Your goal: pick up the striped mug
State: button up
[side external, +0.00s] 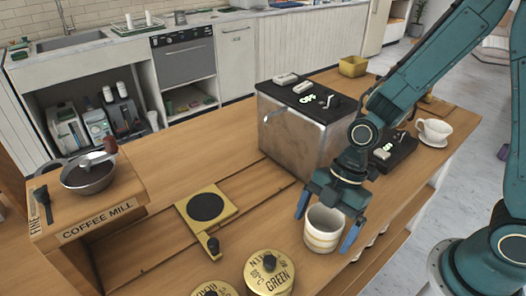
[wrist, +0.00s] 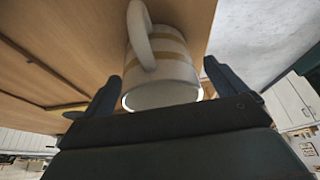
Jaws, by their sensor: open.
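The striped mug (side external: 323,230) is white with tan bands and stands upright on the wooden counter, near its front edge. My gripper (side external: 326,228) is open, pointing down, with one blue fingertip on each side of the mug in the side view. In the wrist view the mug (wrist: 163,62) lies between and beyond the two dark fingers of my gripper (wrist: 160,80), with gaps to both. Its handle faces the camera there. In the side view the handle is hidden.
A metal box machine (side external: 305,130) stands close behind the mug. Gold round tins (side external: 268,272) sit to its left, with a yellow-framed round pad (side external: 207,207) behind them. A white cup (side external: 434,130) on a saucer and a black scale (side external: 392,150) are to the right.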

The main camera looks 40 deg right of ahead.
jog(key=shift+c, duration=0.5)
jog(key=c, duration=1.1)
jog(key=shift+r, duration=0.2)
notch_tip(320, 180, up, 20)
jog(key=shift+f, duration=0.15)
